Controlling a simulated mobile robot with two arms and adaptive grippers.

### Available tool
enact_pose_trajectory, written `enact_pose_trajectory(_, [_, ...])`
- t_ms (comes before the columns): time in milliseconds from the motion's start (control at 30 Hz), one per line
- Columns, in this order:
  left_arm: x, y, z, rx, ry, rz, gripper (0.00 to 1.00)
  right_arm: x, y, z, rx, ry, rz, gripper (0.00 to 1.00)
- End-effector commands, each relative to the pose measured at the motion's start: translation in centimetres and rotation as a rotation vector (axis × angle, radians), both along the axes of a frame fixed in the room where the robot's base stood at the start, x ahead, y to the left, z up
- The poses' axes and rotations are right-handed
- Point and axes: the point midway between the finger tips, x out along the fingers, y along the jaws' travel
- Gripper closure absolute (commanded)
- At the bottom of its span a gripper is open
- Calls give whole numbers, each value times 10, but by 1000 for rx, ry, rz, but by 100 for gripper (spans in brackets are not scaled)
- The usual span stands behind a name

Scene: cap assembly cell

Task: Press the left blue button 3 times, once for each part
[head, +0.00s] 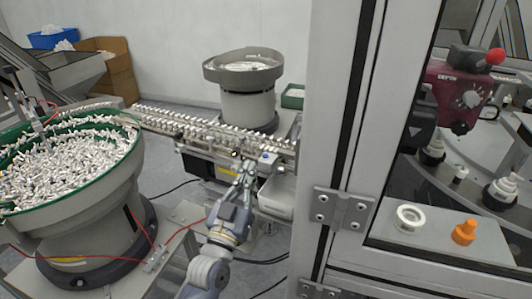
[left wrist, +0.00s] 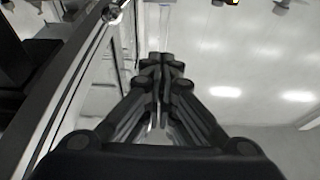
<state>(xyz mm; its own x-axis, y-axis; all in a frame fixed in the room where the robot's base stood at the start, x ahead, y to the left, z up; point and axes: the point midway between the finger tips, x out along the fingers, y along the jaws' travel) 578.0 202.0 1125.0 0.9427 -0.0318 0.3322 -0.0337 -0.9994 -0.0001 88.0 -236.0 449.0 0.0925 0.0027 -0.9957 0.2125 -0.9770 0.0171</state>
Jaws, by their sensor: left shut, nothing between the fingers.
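My left gripper (head: 247,168) reaches up from the bottom of the head view to the front side of the conveyor. Its fingers are shut with nothing between them. In the left wrist view the fingers (left wrist: 163,66) come together in the middle, in front of a pale blurred surface. A small bluish spot (head: 265,156) shows on the conveyor's front, just right of the fingertips; I cannot tell whether it is the left blue button. No blue button can be made out in the left wrist view. My right gripper is in neither view.
A conveyor (head: 190,130) full of white parts runs behind the gripper. A green-rimmed bowl feeder (head: 95,195) stands at left, a grey bowl feeder (head: 246,100) behind. A cabinet frame (head: 340,120) closes off the right. A light tray (head: 277,196) sits right of the gripper.

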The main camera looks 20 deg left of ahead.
Motion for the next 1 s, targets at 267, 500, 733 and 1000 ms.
enact_pose_trajectory(267, [5,0,2,0,0,0,100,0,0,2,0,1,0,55])
enact_pose_trajectory(500, [38,-2,17,-1,-1,0,100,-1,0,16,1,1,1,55])
enact_pose_trajectory(733, [82,-3,32,0,0,-1,100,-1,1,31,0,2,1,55])
enact_pose_trajectory(1000, [95,-4,5,3,5,-1,100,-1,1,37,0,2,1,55])
